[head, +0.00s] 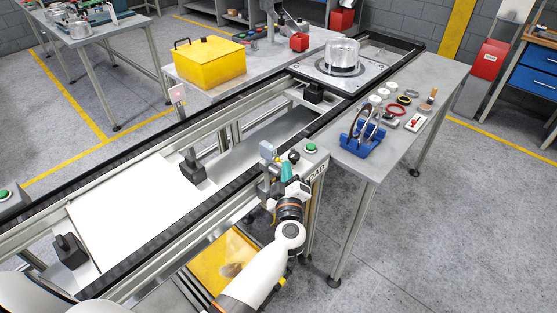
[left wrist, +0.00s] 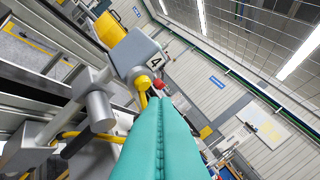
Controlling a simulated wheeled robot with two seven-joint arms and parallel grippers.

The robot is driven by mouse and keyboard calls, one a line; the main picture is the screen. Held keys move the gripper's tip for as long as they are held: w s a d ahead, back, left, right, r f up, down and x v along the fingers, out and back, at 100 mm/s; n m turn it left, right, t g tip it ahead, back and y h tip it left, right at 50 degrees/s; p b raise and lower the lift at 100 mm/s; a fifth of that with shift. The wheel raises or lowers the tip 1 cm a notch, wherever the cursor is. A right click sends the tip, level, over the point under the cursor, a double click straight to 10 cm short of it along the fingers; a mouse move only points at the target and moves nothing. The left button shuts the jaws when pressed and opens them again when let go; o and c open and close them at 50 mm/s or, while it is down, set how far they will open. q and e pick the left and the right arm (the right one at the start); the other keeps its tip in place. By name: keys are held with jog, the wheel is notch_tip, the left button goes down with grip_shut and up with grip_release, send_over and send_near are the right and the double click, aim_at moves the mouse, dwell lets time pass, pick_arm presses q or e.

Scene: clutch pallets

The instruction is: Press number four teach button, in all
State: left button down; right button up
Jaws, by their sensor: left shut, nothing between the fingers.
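A grey sensor box (left wrist: 140,52) marked with a 4 is close ahead in the left wrist view. It also shows at the conveyor's near rail in the head view (head: 267,150). A yellow round piece (left wrist: 142,83) and a red round piece (left wrist: 160,84) sit at its near end; I cannot tell which is the teach button. My left gripper (head: 284,170) has teal fingers, shut and empty. In the left wrist view its fingertips (left wrist: 165,101) appear just below the red piece; contact cannot be told. My right gripper is not in view.
A green button (head: 310,148) tops the post marked LOAD beside my gripper. The conveyor (head: 200,137) runs diagonally behind, with a clutch on a pallet (head: 325,75) at its far end. A side table (head: 375,158) holds a blue rack (head: 362,143) and several small parts.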

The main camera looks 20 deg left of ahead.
pick_arm(q)
jog(key=shift+a, duration=0.1)
jog(key=shift+w+a+p, duration=0.15)
jog(key=shift+a+p, duration=0.2)
jog(key=shift+w+a, duration=0.2)
jog(key=shift+a, duration=0.25)
dwell(1.0)
jog(key=shift+d+p, duration=0.1)
jog(key=shift+p, duration=0.2)
jog(key=shift+s+d, duration=0.35)
jog(key=shift+d, duration=0.4)
